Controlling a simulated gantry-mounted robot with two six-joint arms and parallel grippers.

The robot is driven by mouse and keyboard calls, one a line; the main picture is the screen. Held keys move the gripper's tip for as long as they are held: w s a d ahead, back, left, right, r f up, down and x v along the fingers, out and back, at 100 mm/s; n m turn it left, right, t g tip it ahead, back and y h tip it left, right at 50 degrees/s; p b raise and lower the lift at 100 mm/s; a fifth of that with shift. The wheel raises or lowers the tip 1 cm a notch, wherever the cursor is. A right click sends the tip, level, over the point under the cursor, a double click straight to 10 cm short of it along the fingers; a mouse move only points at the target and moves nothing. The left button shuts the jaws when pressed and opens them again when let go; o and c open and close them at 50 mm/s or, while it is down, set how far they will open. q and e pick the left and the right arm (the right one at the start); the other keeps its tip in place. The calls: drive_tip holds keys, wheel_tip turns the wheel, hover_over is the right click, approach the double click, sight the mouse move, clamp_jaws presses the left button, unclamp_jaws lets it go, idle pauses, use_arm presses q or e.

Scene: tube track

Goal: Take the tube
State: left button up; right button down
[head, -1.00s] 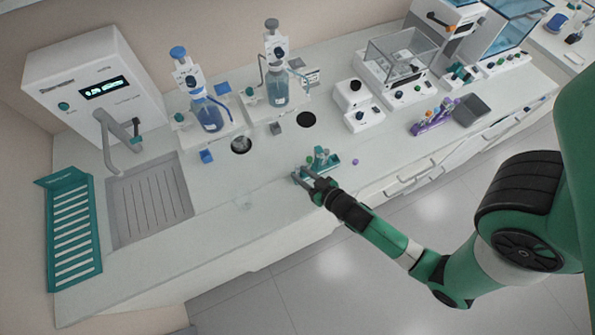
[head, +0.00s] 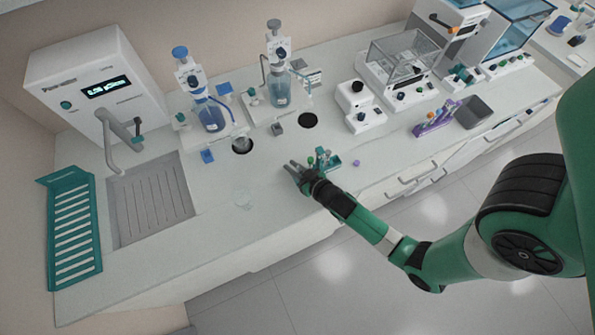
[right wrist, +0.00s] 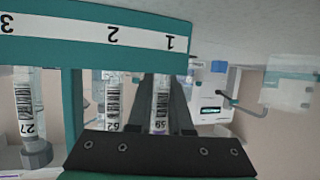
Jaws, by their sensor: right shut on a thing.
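My right gripper (head: 294,168) is low over the bench at the left side of a small teal rack (head: 329,162). In the right wrist view the rack's label strip (right wrist: 112,35) reads 1, 2 and 3 upside down. A clear tube (right wrist: 161,107) with a barcode label stands under number 1, between the dark fingers of the right gripper (right wrist: 161,88), which are shut on it. A second labelled tube (right wrist: 112,105) stands under number 2, and another tube (right wrist: 26,110) marked 27 is under number 3. The tube's ends are partly hidden. My left gripper is not in view.
Two dispenser bottles (head: 210,118) (head: 280,92) stand behind, near two dark round openings (head: 242,146) (head: 308,121). A purple rack (head: 436,120) and a grey bin (head: 474,112) are at right. A sink (head: 150,205) is at left. The bench's front edge is close.

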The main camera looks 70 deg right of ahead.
drive_tip(key=shift+r, duration=0.1)
wheel_tip(320, 180, up, 10)
drive_tip(key=p, duration=0.4)
